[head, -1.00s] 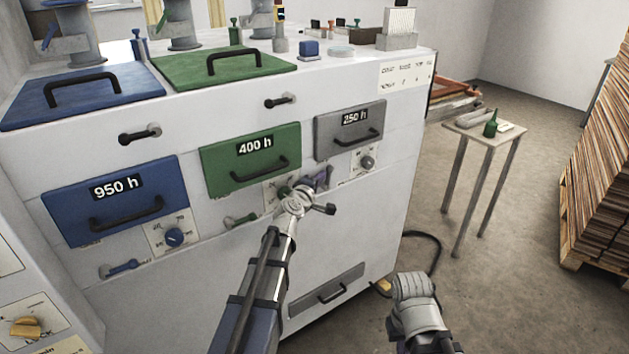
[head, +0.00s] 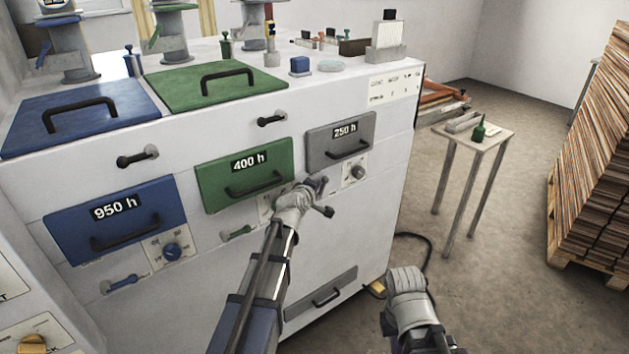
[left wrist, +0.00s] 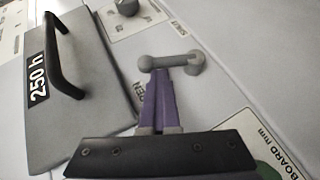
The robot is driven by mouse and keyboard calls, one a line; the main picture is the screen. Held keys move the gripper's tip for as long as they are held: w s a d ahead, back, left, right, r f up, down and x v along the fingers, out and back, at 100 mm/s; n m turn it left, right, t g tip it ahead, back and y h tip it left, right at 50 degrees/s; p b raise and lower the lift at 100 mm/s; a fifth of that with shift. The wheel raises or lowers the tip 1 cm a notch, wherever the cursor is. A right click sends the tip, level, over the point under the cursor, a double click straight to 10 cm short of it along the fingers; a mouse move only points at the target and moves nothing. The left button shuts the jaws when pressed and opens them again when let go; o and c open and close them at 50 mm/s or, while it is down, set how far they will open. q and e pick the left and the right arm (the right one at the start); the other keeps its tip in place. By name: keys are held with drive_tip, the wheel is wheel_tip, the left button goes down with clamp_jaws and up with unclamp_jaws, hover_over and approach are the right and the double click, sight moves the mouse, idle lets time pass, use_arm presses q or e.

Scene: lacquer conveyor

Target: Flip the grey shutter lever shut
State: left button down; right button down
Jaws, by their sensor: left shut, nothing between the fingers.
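The grey shutter lever (left wrist: 170,62) shows in the left wrist view on the white cabinet front, beside the grey 250 h door (left wrist: 85,120). Its bar runs from a round pivot on the right to a knob on the left, between the OPEN and SHUT lettering. My left gripper (left wrist: 160,76) is shut and empty, its purple fingertips against or very close to the OPEN side of the bar; contact is unclear. In the head view my left gripper (head: 319,184) is below the 250 h door and covers the lever. My right gripper is out of view; only part of that arm shows.
The green 400 h door (head: 222,178) and blue 950 h door (head: 75,222) are to the left, with a green lever (head: 238,233) and a blue lever (head: 124,283) below. A grey dial (head: 357,172) is close right of my left gripper. A small table (head: 488,140) stands right.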

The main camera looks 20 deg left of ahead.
sight(328, 181)
use_arm(q)
drive_tip(key=w+g+p, duration=0.1)
drive_tip(key=p, duration=0.1)
drive_tip(key=d+m+g+y+p, duration=0.1)
drive_tip(key=p, duration=0.1)
drive_tip(key=w+m+g+y+p, duration=0.1)
drive_tip(key=g+p, duration=0.1)
drive_tip(key=shift+w+d+r, duration=0.35)
drive_tip(key=shift+d, duration=0.05)
drive_tip(key=shift+w+d+f+m+g+y+p, duration=0.2)
drive_tip(key=shift+w+d+m+g+y+p, duration=0.15)
drive_tip(key=shift+g+p, duration=0.3)
drive_tip(key=shift+w+f+g, duration=0.15)
drive_tip(key=shift+f+g, duration=0.1)
drive_tip(key=shift+w+d+f+b, duration=0.7)
drive_tip(key=shift+f+b, duration=0.2)
drive_tip(key=shift+b, duration=0.05)
drive_tip(key=shift+f, duration=0.1)
drive_tip(key=shift+d, duration=0.1)
drive_tip(key=p+v, duration=0.5)
drive_tip(key=v, duration=0.2)
drive_tip(key=shift+s+r+p, duration=0.25)
drive_tip(key=shift+r+p, duration=0.05)
drive_tip(key=shift+p, duration=0.05)
